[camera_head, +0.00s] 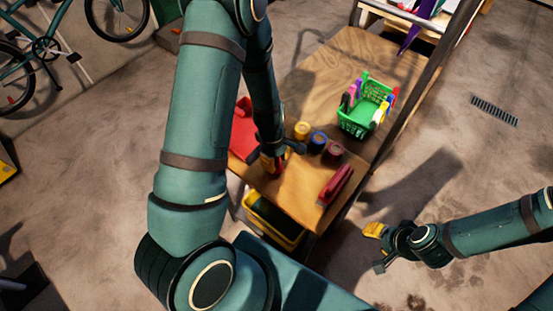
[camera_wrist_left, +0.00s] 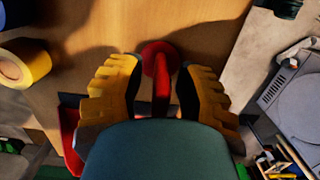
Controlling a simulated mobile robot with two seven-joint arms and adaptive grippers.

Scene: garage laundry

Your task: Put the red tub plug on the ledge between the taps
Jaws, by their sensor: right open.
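A red thing with a round base and an upright stem, which looks like the red tub plug (camera_wrist_left: 161,60), is on the wooden bench top (camera_wrist_left: 120,25) in the left wrist view. My left gripper (camera_wrist_left: 158,90) is over it, with its yellow fingers apart on either side of the stem and a gap on both sides. In the head view my left gripper (camera_head: 268,161) is low over the bench's near end, and the arm partly hides that area. My right gripper (camera_head: 376,248) is open and empty above the floor, right of the bench. No taps or ledge are visible.
Yellow (camera_head: 301,130), blue (camera_head: 318,140) and dark red (camera_head: 333,151) rolls stand right of my left gripper. A red-handled tool (camera_head: 335,185) lies near the bench edge. A filled green basket (camera_head: 362,118) stands farther back. A yellow crate (camera_head: 283,236) is below.

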